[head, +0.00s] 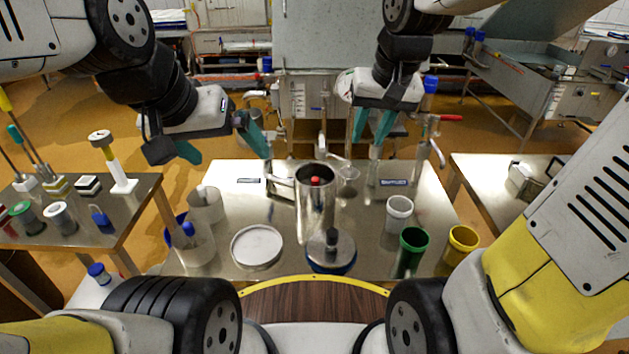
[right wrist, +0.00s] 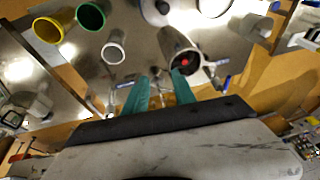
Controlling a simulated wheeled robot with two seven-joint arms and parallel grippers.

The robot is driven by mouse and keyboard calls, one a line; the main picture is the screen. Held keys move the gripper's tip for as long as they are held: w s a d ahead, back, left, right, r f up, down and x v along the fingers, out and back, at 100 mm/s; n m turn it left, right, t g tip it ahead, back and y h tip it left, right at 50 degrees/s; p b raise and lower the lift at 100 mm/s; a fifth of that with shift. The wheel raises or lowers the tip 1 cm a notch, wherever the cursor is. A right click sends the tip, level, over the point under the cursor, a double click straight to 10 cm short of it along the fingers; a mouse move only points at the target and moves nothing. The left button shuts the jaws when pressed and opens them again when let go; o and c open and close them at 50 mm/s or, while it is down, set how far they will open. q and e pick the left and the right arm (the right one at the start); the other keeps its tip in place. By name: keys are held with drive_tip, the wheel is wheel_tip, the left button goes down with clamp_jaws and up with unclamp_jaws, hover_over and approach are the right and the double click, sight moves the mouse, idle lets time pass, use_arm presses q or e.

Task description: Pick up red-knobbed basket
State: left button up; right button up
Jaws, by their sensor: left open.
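The red knob (head: 315,182) of the basket shows inside the mouth of a tall shiny metal cylinder (head: 316,215) in the middle of the table; the rest of the basket is hidden by the cylinder wall. The right wrist view also shows the red knob (right wrist: 184,62) down in the cylinder. My left gripper (head: 226,148) is open and empty, above the table's far left part, left of and beyond the cylinder. My right gripper (head: 370,130) is open with its fingers apart and empty, above the table's far edge, right of the cylinder.
A white dish (head: 257,247) and a dark-knobbed round lid (head: 331,250) lie in front of the cylinder. White (head: 399,213), green (head: 412,252) and yellow (head: 461,243) cups stand at right. A metal tap (head: 326,148) rises behind the cylinder. A side table (head: 140,205) with tools stands left.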

drive_tip(key=g, duration=0.2)
approach(317, 179)
drive_tip(key=s+d+r, duration=0.3)
drive_tip(key=d+r, duration=0.1)
drive_tip(key=shift+g+h, duration=0.7)
drive_tip(key=w+a+f, duration=0.1)
drive_tip(key=f, duration=0.2)
drive_tip(key=w+a+f, duration=0.2)
drive_tip(key=f, duration=0.1)
drive_tip(key=w+a+f, duration=0.1)
drive_tip(key=a+f, duration=0.1)
drive_tip(key=f, duration=0.1)
drive_tip(key=shift+w+a+f, duration=0.1)
drive_tip(key=shift+w+f, duration=0.1)
drive_tip(key=shift+f, duration=0.05)
drive_tip(key=shift+a+f, duration=0.1)
drive_tip(key=shift+f, duration=0.2)
wheel_tip(317, 179, down, 3)
drive_tip(key=shift+r, duration=0.2)
wheel_tip(317, 179, down, 5)
drive_tip(key=shift+w+a+f, duration=0.1)
drive_tip(key=shift+w+f, duration=0.05)
drive_tip(key=shift+f, duration=0.05)
clamp_jaws()
drive_tip(key=shift+r, duration=0.1)
